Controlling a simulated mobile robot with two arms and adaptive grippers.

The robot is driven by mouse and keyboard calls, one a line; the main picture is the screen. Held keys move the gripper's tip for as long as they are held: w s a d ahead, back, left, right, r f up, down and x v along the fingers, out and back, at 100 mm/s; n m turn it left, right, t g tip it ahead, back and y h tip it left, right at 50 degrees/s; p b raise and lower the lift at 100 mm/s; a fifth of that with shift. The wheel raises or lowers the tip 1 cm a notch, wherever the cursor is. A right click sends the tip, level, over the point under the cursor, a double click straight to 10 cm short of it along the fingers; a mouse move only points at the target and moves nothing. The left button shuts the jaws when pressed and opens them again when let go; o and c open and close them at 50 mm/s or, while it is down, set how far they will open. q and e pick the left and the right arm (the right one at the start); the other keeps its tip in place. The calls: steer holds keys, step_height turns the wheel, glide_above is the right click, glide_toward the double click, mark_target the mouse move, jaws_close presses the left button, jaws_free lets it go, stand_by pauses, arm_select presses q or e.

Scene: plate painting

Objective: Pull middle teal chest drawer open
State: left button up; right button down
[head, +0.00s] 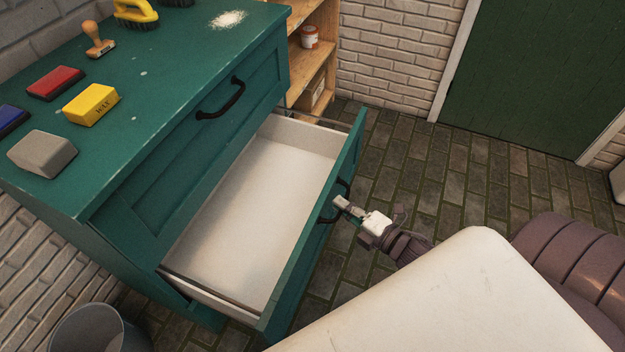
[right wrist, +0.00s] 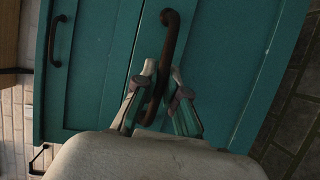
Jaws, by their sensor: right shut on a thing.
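The teal chest (head: 100,195) stands at the left in the head view. Its middle drawer (head: 318,225) is pulled well out, showing a white, empty inside. The drawer's dark curved handle (head: 343,186) is on its front face. My right gripper (head: 343,205) is shut on this handle, on the outer side of the drawer front. In the right wrist view, the fingers of my right gripper (right wrist: 160,85) sit on both sides of the handle (right wrist: 170,30). The drawer above (head: 210,125) is closed. My left gripper is not in view.
On the chest top are a yellow block (head: 91,105), a red pad (head: 55,83), a grey block (head: 41,153), a wooden stamp (head: 98,40) and a yellow brush (head: 136,14). A wooden shelf (head: 318,60) stands behind. A grey bin (head: 88,332) is at the lower left.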

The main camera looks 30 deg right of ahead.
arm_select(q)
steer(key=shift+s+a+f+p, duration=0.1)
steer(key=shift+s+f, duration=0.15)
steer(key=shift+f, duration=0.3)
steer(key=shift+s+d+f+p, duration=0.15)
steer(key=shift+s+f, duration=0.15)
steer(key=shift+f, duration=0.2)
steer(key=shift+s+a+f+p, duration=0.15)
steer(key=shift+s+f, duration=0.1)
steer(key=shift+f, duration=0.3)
arm_select(e)
steer(key=shift+s+d, duration=0.9)
steer(key=shift+s, duration=0.2)
steer(key=shift+s+d, duration=0.85)
steer(key=shift+s, duration=0.2)
steer(key=c, duration=1.2)
jaws_free()
steer(key=v, duration=1.2)
